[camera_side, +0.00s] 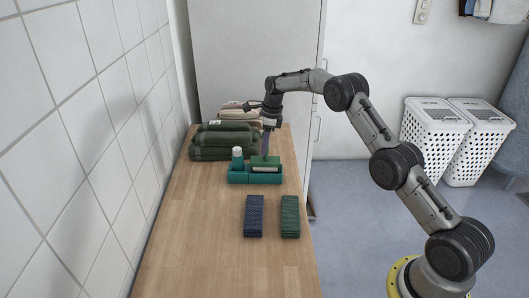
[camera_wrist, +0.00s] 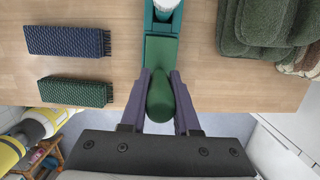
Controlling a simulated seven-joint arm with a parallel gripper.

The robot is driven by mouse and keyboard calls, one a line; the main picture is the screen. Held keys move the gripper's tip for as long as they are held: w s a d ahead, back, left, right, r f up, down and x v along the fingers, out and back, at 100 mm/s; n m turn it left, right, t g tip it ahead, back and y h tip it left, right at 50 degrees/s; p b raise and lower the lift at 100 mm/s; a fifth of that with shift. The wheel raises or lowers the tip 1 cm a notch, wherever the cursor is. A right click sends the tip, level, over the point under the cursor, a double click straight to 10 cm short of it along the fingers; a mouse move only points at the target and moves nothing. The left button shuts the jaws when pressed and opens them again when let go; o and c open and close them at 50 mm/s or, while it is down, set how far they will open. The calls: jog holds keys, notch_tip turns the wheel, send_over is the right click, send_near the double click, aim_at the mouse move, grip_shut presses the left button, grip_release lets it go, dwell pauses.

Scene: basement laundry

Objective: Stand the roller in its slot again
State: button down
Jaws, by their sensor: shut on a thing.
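The green roller (camera_side: 265,160) is at the right part of the teal caddy (camera_side: 238,178), with a pale strip below its green top. In the wrist view the roller shows as a green rounded handle (camera_wrist: 161,98) and a flat green part beyond it. My gripper (camera_side: 267,148) comes down from above, and its purple fingers (camera_wrist: 160,76) are shut on the handle from both sides. The roller's lower end is hidden by the caddy's front, so I cannot tell how deep it sits. A white-capped bottle (camera_side: 237,153) stands in the caddy's left part.
A navy brush (camera_side: 254,215) and a green brush (camera_side: 290,216) lie in front of the caddy. Folded green towels (camera_side: 212,142) and beige towels (camera_side: 240,112) are stacked behind. A tiled wall bounds the left. The front of the wooden counter (camera_side: 200,255) is clear.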

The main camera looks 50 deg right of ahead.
aim_at(263, 160)
jog(key=shift+f, duration=1.35)
jog(key=shift+f, duration=0.1)
jog(key=c, duration=0.7)
grip_release()
jog(key=shift+f, duration=0.1)
jog(key=shift+o, duration=0.2)
